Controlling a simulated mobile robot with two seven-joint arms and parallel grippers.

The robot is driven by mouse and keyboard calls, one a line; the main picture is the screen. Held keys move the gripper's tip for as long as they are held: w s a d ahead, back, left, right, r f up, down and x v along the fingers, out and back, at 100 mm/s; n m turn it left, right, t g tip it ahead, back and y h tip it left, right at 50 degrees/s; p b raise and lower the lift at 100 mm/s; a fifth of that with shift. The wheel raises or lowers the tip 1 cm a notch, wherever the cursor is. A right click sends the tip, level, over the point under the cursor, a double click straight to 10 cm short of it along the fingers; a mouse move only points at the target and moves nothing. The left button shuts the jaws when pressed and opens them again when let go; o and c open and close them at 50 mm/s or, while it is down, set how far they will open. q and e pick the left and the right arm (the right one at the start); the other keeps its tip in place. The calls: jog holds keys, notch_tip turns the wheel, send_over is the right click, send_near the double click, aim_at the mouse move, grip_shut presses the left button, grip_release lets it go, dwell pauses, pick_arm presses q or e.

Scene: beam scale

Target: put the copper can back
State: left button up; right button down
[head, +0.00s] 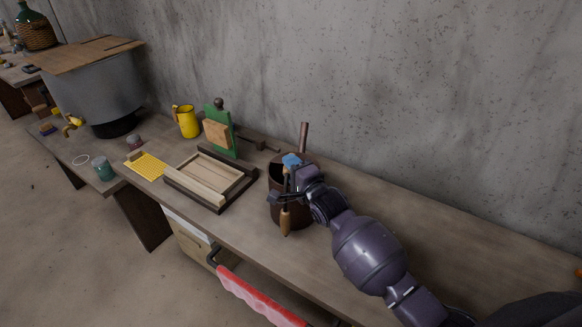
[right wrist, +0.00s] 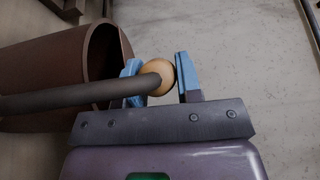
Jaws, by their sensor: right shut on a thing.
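A dark brown, open-topped cylinder (head: 283,207) stands on the bench by my right gripper; I cannot tell if it is the copper can. It also shows at the left of the right wrist view (right wrist: 112,55). A copper-brown rod (head: 304,136) sticks up at its back. My right gripper (head: 287,187) is shut on a tool with a wooden handle (head: 286,220) and a dark shaft, in front of the cylinder. In the wrist view the round wooden part (right wrist: 160,72) is between the blue fingertips (right wrist: 157,80). A small pinkish-brown can (head: 134,142) stands far left. My left gripper is out of view.
The bench at right is mostly clear.

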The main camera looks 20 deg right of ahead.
jog(key=shift+r, duration=0.1)
jog(key=c, duration=0.8)
grip_release()
jog(key=shift+s, duration=0.15)
jog(key=v, duration=1.2)
jog(key=s+d+f+n+g+h, duration=0.1)
jog(key=s+f+n+g, duration=0.1)
jog(key=s+f+n, duration=0.3)
jog(key=s+d+f+n+g+h, duration=0.1)
jog(key=s+d+f+n+g, duration=0.1)
jog(key=s+f+n, duration=0.4)
jog(key=s+d+f+n+g+h, duration=0.1)
jog(key=s+f+n+h, duration=0.1)
jog(key=s+f+n, duration=0.3)
jog(key=shift+s+d+f+g, duration=0.1)
jog(key=shift+s+f+g, duration=0.15)
jog(key=shift+s, duration=0.8)
jog(key=shift+s+d+f+g, duration=0.1)
jog(key=shift+s+f+g, duration=0.1)
jog(key=shift+s, duration=0.9)
